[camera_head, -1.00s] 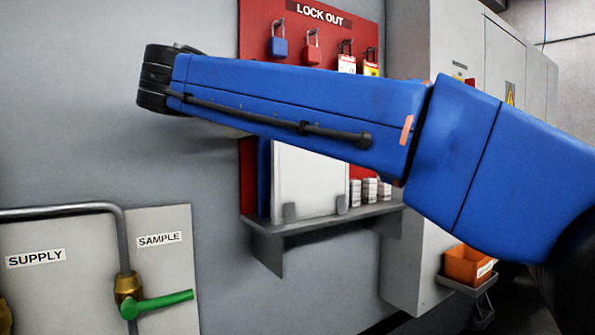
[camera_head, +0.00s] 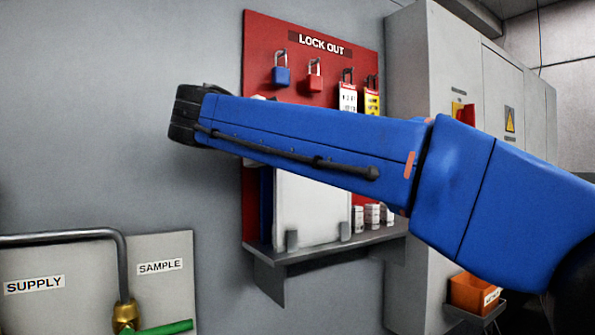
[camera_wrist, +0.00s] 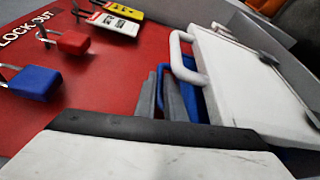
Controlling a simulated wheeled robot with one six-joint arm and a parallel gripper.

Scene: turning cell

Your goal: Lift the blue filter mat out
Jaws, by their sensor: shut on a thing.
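The blue filter mat (camera_head: 266,205) shows as a narrow blue strip at the left of a white panel (camera_head: 312,212), standing on a grey shelf. In the wrist view its blue loop (camera_wrist: 161,84) rises beside a white handle (camera_wrist: 187,62) on the white panel. My gripper shows in the wrist view as a white part with a dark edge (camera_wrist: 165,130) across the bottom. The blue loop runs behind that dark edge. In the head view my blue arm hides the gripper.
A red lock-out board (camera_head: 262,50) carries a blue padlock (camera_head: 281,72), a red padlock (camera_head: 314,82) and tags. The grey shelf (camera_head: 340,248) has upright clips and small white containers. A grey cabinet (camera_head: 420,60) stands right.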

